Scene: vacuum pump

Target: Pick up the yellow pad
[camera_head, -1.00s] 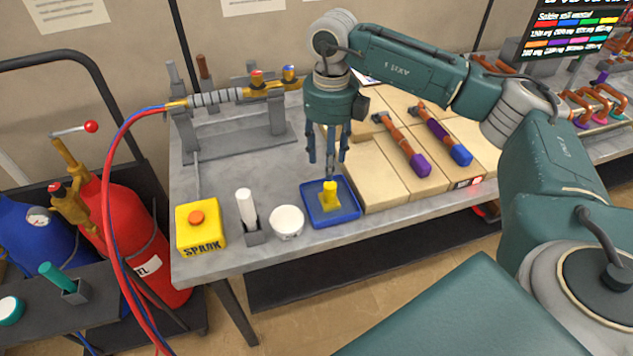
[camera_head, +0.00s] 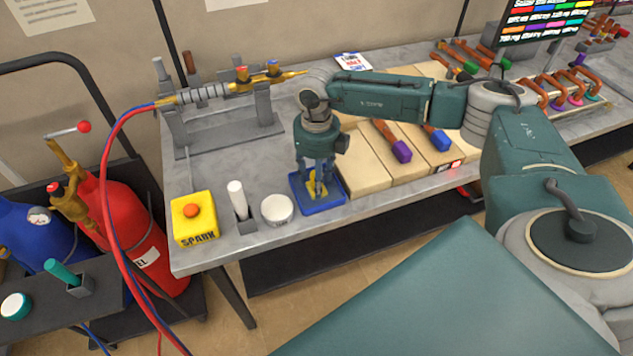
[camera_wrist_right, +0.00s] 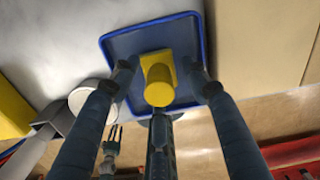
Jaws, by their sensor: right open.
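The yellow pad (camera_wrist_right: 157,72) has an upright knob-like grip and sits in a blue tray (camera_head: 331,203) on the grey workbench. In the head view the pad (camera_head: 313,183) is partly hidden by my right gripper (camera_head: 318,190). My right gripper is open and points down over the tray. In the right wrist view its fingers (camera_wrist_right: 165,92) stand on either side of the pad with gaps, and a third finger lies in front of it. Contact is not visible. My left gripper is not in view.
A white round tub (camera_head: 278,209), a white stick in a holder (camera_head: 238,200) and a yellow SPARK box (camera_head: 194,218) stand left of the tray. Tan blocks (camera_head: 362,165) with purple- and blue-ended tools lie to the right. A torch on a stand (camera_head: 225,95) is behind.

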